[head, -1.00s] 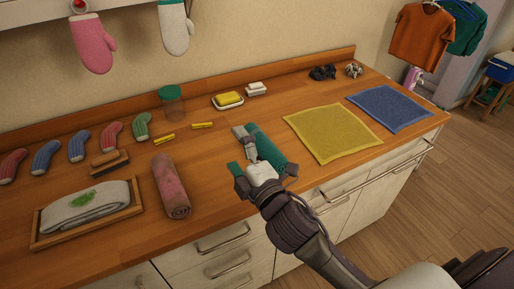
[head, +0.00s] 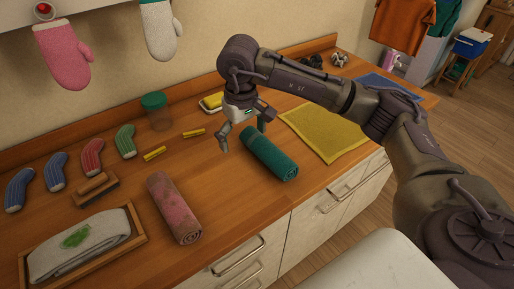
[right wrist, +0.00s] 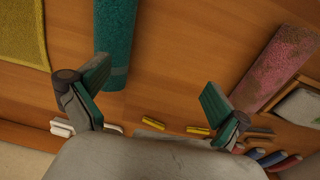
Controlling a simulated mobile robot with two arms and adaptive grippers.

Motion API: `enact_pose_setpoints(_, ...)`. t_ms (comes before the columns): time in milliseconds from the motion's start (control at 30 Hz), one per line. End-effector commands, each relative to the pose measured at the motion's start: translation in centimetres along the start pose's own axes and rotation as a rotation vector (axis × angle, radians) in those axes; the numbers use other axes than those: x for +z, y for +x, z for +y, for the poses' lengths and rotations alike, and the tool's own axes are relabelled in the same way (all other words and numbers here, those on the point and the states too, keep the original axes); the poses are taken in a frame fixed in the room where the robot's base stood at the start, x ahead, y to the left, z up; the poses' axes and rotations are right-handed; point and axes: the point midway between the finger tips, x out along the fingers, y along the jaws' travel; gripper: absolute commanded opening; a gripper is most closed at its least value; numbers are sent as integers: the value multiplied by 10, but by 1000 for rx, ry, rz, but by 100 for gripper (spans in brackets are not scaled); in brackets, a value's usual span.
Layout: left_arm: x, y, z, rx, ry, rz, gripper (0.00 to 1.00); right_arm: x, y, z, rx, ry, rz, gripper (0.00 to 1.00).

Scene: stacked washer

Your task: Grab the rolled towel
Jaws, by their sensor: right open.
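A green rolled towel (head: 270,152) lies on the wooden counter in the middle of the head view. It also shows at the top left in the right wrist view (right wrist: 117,40). A stained pink rolled towel (head: 173,208) lies to its left, and it shows at the upper right in the right wrist view (right wrist: 272,65). My right gripper (head: 243,133) is open and empty, pointing down near the far end of the green towel. In the right wrist view, one fingertip overlaps the green towel's edge; whether they touch is unclear. My left gripper is not in view.
A yellow cloth (head: 325,130) lies right of the green towel. Behind are a soap dish (head: 212,104), a jar (head: 157,112) and small yellow pegs (head: 194,133). A wooden tray (head: 138,236), a brush (head: 95,188) and several socks are at left. Bare counter separates the two towels.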

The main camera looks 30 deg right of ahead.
Motion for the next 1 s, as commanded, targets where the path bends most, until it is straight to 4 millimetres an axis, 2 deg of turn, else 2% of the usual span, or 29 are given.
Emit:
enact_pose_setpoints(33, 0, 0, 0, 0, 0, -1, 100, -1, -9, 23, 77, -8, -8, 100)
enact_pose_setpoints(100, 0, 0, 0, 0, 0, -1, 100, 0, -18, 43, 154, -22, -26, 100)
enact_pose_setpoints(200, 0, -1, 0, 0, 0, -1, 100, 2, -19, 57, 201, -29, -43, 100)
enact_pose_setpoints(267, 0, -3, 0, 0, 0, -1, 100, 3, -13, 60, 207, -29, -48, 100)
enact_pose_setpoints(600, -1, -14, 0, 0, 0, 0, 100, 5, 48, 71, 202, -30, -47, 100)
enact_pose_setpoints(867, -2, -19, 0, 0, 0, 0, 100, 4, 67, 73, 201, -31, -46, 100)
enact_pose_setpoints(1000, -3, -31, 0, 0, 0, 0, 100, 0, 88, 74, 200, -30, -48, 100)
